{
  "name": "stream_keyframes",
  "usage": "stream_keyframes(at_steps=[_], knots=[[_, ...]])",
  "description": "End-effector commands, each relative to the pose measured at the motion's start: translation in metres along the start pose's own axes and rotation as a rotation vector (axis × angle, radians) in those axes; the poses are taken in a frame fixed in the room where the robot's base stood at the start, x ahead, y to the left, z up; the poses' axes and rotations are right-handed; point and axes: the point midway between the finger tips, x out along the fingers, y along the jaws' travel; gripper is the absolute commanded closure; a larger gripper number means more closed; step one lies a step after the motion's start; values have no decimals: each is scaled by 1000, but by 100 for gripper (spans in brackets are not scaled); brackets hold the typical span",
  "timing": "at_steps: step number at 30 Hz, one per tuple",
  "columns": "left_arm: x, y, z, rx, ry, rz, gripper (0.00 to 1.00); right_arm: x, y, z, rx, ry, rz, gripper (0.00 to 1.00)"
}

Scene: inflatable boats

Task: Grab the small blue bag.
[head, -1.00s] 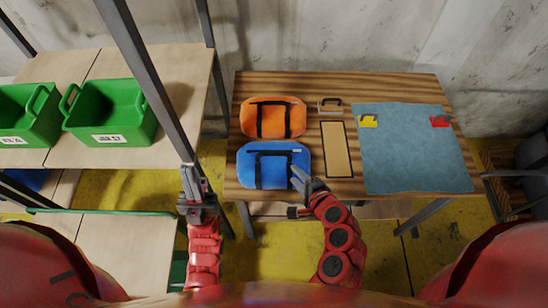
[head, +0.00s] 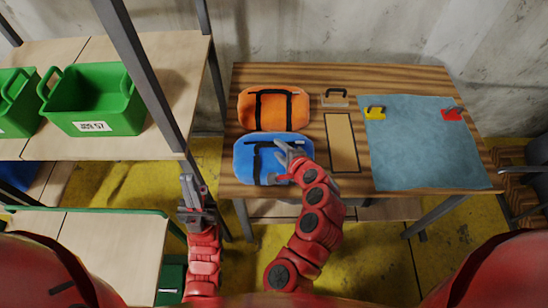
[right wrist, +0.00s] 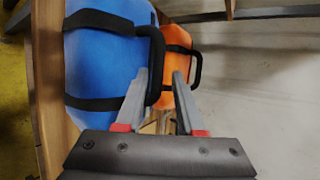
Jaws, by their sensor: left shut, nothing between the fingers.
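The small blue bag (head: 246,160) with black straps lies at the front left of the wooden table, and it also fills the left of the right wrist view (right wrist: 98,60). My right gripper (head: 284,160) is over the bag's right part. In the right wrist view its fingers (right wrist: 160,76) are apart, with the bag's black handle (right wrist: 157,55) beside the left finger and reaching into the gap; I cannot tell whether they touch. My left gripper (head: 190,190) is shut and empty, left of the table, away from the bag.
An orange bag (head: 255,110) lies just behind the blue one. To the right are a tan board (head: 342,142), a small handled item (head: 334,98) and a blue-grey mat (head: 425,145) with yellow and red pieces. A shelf with green bins (head: 100,100) and a metal post stands left.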

Motion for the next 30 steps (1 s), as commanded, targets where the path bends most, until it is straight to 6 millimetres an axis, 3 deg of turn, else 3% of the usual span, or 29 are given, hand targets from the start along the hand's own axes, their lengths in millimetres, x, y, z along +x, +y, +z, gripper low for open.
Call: stream_keyframes(at_steps=[15,25,26,30], knots=[[17,-1,-3,0,0,0,100,47,1,-6,-3,0,0,63],[17,-1,-3,0,0,0,100,52,3,-5,-1,-1,1,63],[17,-1,-3,0,0,0,100,52,3,-5,-1,-1,1,65],[17,-1,-3,0,0,0,100,52,3,-6,-1,-1,1,90]])
